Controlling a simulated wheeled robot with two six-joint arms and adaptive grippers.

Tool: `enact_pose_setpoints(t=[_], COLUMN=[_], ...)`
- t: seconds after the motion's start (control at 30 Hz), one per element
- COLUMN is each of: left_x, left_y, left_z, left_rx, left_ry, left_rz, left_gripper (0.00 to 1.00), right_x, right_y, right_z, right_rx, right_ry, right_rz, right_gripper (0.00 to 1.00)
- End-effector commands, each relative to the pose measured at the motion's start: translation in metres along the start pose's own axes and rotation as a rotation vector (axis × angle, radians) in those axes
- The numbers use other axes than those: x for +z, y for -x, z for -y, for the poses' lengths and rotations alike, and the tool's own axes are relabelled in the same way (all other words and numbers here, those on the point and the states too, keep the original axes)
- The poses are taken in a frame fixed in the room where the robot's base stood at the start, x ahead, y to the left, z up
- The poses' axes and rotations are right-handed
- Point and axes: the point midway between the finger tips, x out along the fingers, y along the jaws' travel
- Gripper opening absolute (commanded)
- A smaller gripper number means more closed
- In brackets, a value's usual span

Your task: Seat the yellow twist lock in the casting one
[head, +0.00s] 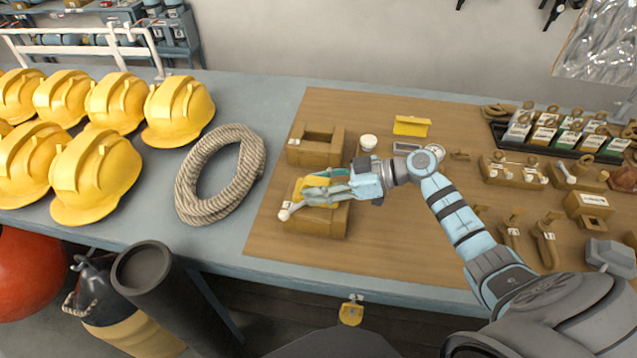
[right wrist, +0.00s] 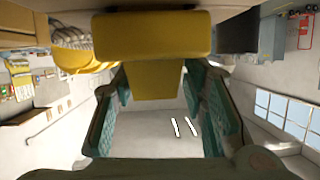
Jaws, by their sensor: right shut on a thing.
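The yellow twist lock (head: 317,181) is between the fingers of my right gripper (head: 314,186) in the head view. It fills the upper middle of the right wrist view as a yellow block (right wrist: 150,38) with a narrower part below it, between the teal fingers. My right gripper is shut on it, over a brown casting (head: 318,222) near the table's front. A second brown casting (head: 314,148), with an open top, stands behind. I see no label telling which is casting one. Contact between lock and front casting is hidden by the gripper. My left gripper is not in view.
A pale knob (head: 284,215) shows at the front casting's left side. A white-capped jar (head: 368,142) and a yellow block (head: 411,126) stand behind the gripper. A rope coil (head: 220,174) and yellow helmets (head: 96,176) lie left. Brown fittings (head: 545,240) and bottles (head: 570,134) crowd the right.

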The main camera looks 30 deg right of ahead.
Motion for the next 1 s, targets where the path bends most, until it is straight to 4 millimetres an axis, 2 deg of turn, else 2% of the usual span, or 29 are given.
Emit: enact_pose_setpoints(t=[0.1,0.13,0.27,0.57,0.67,0.77,1.0], left_x=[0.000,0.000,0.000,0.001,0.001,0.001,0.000], left_y=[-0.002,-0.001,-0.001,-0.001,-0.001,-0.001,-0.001], left_z=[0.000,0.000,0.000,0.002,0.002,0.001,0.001], left_rx=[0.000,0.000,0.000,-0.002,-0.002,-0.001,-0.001], left_ry=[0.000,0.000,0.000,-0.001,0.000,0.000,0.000], left_rz=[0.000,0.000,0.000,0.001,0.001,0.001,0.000], left_gripper=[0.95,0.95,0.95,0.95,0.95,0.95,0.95], right_x=[0.002,0.002,0.002,0.003,0.004,0.004,0.004], right_y=[-0.001,-0.001,-0.001,0.000,0.009,0.031,0.096], right_z=[0.000,0.000,0.000,0.000,0.000,0.000,0.000], right_rx=[0.000,0.000,0.000,0.000,0.001,0.001,0.001], right_ry=[0.000,0.001,0.001,-0.001,0.000,0.000,-0.001], right_rz=[-0.002,-0.002,-0.001,0.002,0.004,0.007,0.007], right_gripper=[0.00,0.42,0.62,0.62,0.62,0.62,0.62])
